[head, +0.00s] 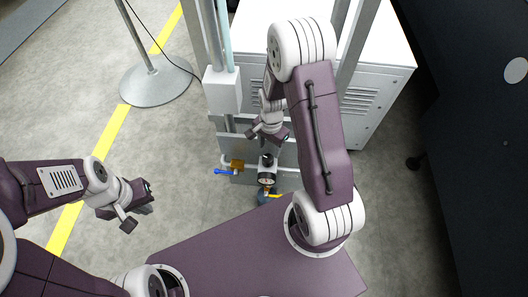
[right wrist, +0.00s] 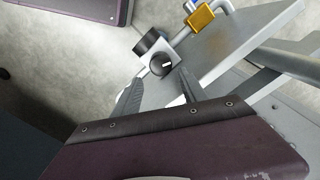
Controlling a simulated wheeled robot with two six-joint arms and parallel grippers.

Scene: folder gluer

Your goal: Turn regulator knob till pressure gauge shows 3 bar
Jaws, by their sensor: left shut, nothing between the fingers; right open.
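The regulator's black knob (head: 267,160) sits on top of a pale regulator body in the head view. The round pressure gauge (head: 267,178) is just below it in the picture and faces me; its reading is too small to make out. In the right wrist view the knob (right wrist: 161,64) shows from above with a white mark, and the gauge (right wrist: 150,42) shows as a dark cylinder beside it. My right gripper (head: 268,137) is open above the knob; its fingers (right wrist: 158,90) are apart, with nothing between them. My left gripper (head: 141,199) is shut and empty, well to the left.
A brass-coloured valve block (head: 237,164) with a blue handle (head: 224,171) is left of the regulator. A grey panel (right wrist: 225,50) lies behind the regulator. A white machine cabinet (head: 385,65) stands behind. A post base (head: 157,82) is at the upper left.

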